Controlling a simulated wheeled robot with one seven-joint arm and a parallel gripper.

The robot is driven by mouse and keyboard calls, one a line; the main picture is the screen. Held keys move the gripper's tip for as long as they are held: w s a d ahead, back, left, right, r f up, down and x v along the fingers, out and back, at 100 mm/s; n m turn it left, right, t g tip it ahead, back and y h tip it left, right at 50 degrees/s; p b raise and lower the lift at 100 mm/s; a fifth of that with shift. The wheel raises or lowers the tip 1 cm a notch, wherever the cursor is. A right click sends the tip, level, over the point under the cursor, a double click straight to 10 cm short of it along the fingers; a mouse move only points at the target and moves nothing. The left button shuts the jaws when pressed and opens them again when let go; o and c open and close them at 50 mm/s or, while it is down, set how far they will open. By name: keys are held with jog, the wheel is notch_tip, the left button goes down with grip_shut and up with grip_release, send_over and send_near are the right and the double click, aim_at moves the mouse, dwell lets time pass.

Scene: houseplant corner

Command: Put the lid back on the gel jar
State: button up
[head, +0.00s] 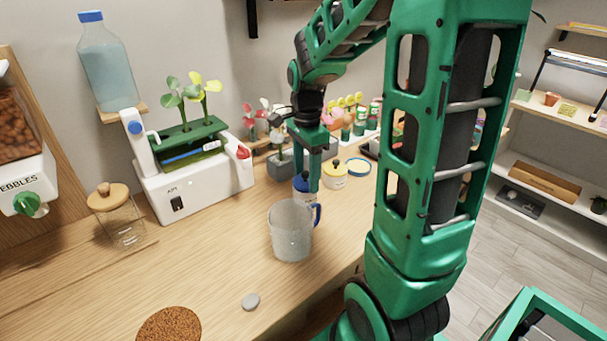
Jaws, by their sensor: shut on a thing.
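My gripper (307,180) points straight down at the middle of the counter, behind a clear jug. It is shut on a blue lid (301,185), which shows between and beside the fingers. Just below is a whitish jar (303,198), seemingly the gel jar, largely hidden by the fingers and the jug. The lid is at the jar's top; I cannot tell whether it rests on the rim or is slightly above it.
The clear jug (290,238) with a blue handle stands close in front. A white planter machine (200,185) stands left.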

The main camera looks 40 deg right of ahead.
dwell(0.3)
jog(key=o, duration=1.6)
jog(key=shift+c, duration=0.2)
jog(key=shift+r, duration=0.15)
jog(key=shift+r, duration=3.35)
grip_shut()
jog(key=shift+f, duration=2.05)
